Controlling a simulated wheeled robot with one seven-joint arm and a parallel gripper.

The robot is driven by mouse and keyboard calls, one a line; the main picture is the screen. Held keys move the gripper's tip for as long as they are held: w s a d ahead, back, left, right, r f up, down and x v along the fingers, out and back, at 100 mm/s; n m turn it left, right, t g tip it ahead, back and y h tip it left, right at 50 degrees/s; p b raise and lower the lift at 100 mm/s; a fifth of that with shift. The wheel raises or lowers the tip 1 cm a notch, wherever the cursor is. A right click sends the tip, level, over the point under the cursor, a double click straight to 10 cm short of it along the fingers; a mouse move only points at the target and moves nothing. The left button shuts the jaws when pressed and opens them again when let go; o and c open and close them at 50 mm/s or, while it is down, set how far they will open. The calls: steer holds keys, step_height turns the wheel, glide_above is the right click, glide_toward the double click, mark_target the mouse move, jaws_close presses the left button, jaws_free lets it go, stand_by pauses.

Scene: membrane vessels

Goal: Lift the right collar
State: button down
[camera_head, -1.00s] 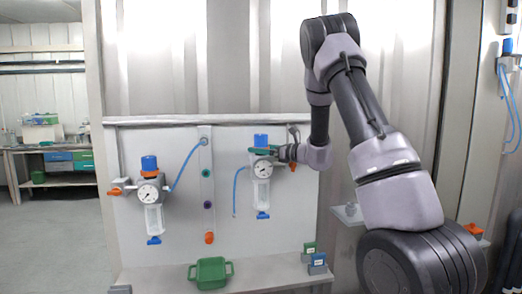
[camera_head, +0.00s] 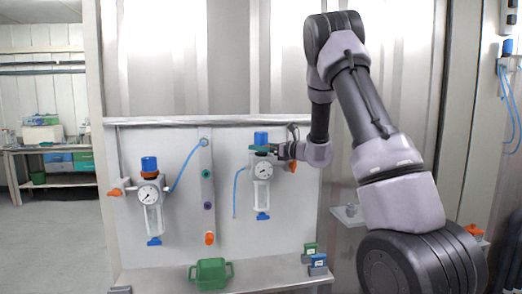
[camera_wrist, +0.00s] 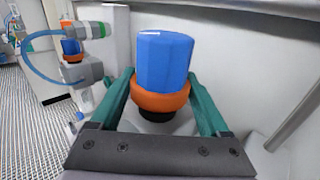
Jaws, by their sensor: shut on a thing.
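The right vessel (camera_head: 262,190) hangs on the white panel with a round gauge and a clear bowl below. Its blue cap (camera_wrist: 164,60) stands upright above an orange collar (camera_wrist: 161,100), with a dark neck under the collar. My gripper (camera_wrist: 160,84) has its green fingers on both sides of the collar and is shut on it. In the head view the cap (camera_head: 261,138) shows above my gripper (camera_head: 263,148), which reaches in from the right; the collar is mostly hidden there.
The left vessel (camera_head: 152,215) has its own blue cap and an orange lever at its left. A strip with coloured ports (camera_head: 207,190) stands between the vessels. A green container (camera_head: 210,274) and small blocks (camera_head: 316,262) sit on the shelf below.

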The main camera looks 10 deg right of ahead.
steer(key=shift+r, duration=0.2)
jaws_free()
steer(key=v, duration=1)
steer(key=shift+s+d, duration=0.25)
steer(key=shift+d, duration=0.05)
